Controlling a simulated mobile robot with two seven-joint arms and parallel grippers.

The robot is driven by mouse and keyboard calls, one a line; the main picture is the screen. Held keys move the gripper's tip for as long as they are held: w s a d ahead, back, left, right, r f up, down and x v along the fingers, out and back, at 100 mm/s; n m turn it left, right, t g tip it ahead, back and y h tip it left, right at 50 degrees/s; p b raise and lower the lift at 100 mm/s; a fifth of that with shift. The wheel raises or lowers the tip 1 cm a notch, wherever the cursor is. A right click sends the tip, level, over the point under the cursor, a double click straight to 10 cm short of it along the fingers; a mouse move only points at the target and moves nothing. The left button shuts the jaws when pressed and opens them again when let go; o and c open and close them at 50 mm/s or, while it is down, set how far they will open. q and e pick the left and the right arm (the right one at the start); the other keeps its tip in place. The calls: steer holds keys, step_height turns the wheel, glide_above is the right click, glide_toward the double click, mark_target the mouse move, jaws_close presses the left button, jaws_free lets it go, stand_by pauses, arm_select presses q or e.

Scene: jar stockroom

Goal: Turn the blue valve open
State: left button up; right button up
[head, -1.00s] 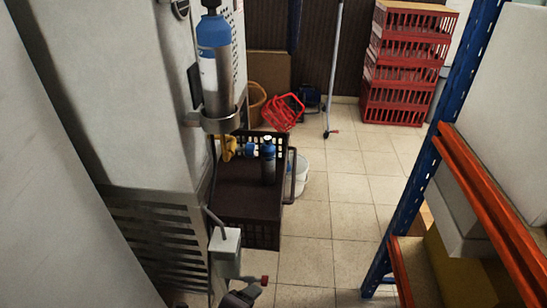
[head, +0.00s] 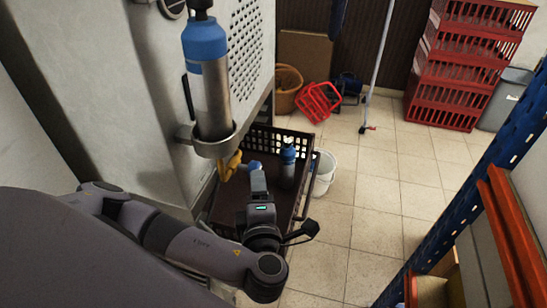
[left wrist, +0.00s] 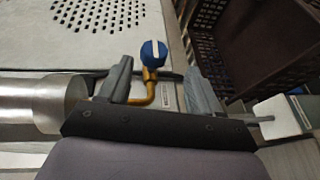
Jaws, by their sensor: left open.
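The blue valve (left wrist: 153,54) has a round knob with a white stripe and sits on a bent brass pipe (left wrist: 150,90) in the left wrist view. In the head view the blue valve (head: 254,165) shows beside the yellow-brass pipe (head: 230,165), below the cylinder. My left gripper (left wrist: 158,72) is open, with one finger on each side of the valve in the picture. I cannot tell whether the fingers reach it in depth. In the head view my left gripper (head: 257,178) is just in front of the valve. My right gripper is not in view.
A blue-topped gas cylinder (head: 212,100) is held in a bracket on the grey cabinet. A dark crate cart (head: 228,205) holding a small bottle (head: 288,160) stands below.

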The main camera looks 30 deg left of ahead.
mark_target(249, 168)
arm_select(q)
steer(key=shift+m+y, duration=0.3)
steer(key=shift+r+x, duration=0.2)
steer(key=shift+x, duration=1.65)
steer(key=shift+r+x, duration=0.15)
steer(key=shift+x, duration=1.7)
steer(key=c, duration=0.9)
